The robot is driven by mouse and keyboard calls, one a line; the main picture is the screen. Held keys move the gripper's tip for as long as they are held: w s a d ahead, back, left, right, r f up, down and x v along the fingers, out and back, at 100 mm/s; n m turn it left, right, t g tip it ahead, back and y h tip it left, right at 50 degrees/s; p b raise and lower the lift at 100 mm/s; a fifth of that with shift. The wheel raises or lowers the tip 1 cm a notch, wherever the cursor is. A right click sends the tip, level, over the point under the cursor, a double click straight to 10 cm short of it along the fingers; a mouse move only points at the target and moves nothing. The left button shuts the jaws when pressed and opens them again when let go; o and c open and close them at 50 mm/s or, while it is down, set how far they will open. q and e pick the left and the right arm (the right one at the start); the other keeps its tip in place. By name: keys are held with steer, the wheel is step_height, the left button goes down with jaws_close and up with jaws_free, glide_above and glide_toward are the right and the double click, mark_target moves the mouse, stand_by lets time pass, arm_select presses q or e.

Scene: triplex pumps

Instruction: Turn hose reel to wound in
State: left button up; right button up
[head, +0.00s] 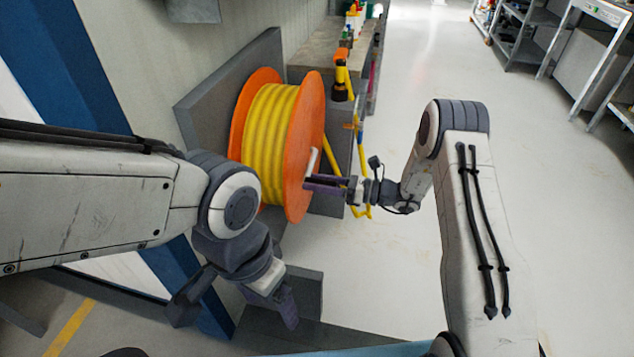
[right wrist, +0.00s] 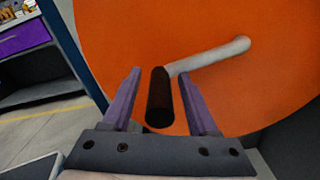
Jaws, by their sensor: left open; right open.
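The hose reel (head: 265,140) has orange side discs and yellow hose wound on its drum, mounted at a grey wall plate. Its right disc (right wrist: 240,90) fills much of the right wrist view. A pale crank arm (right wrist: 212,55) crosses the disc and ends in a dark handle (right wrist: 159,97). My right gripper (head: 308,184) is open at the disc's face. In the right wrist view its purple fingers (right wrist: 160,90) stand on either side of the handle, apart from it. My left gripper (head: 235,312) is open and empty, below and left of the reel.
A bench (head: 325,45) with bottles is behind. Grey blocks (head: 305,290) lie below the reel. The floor to the right is clear up to the shelves (head: 530,45).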

steer(key=p+v, duration=0.2)
steer(key=v, duration=0.8)
steer(key=shift+d+p, duration=0.25)
steer(key=shift+p, duration=0.05)
steer(key=shift+s, duration=0.15)
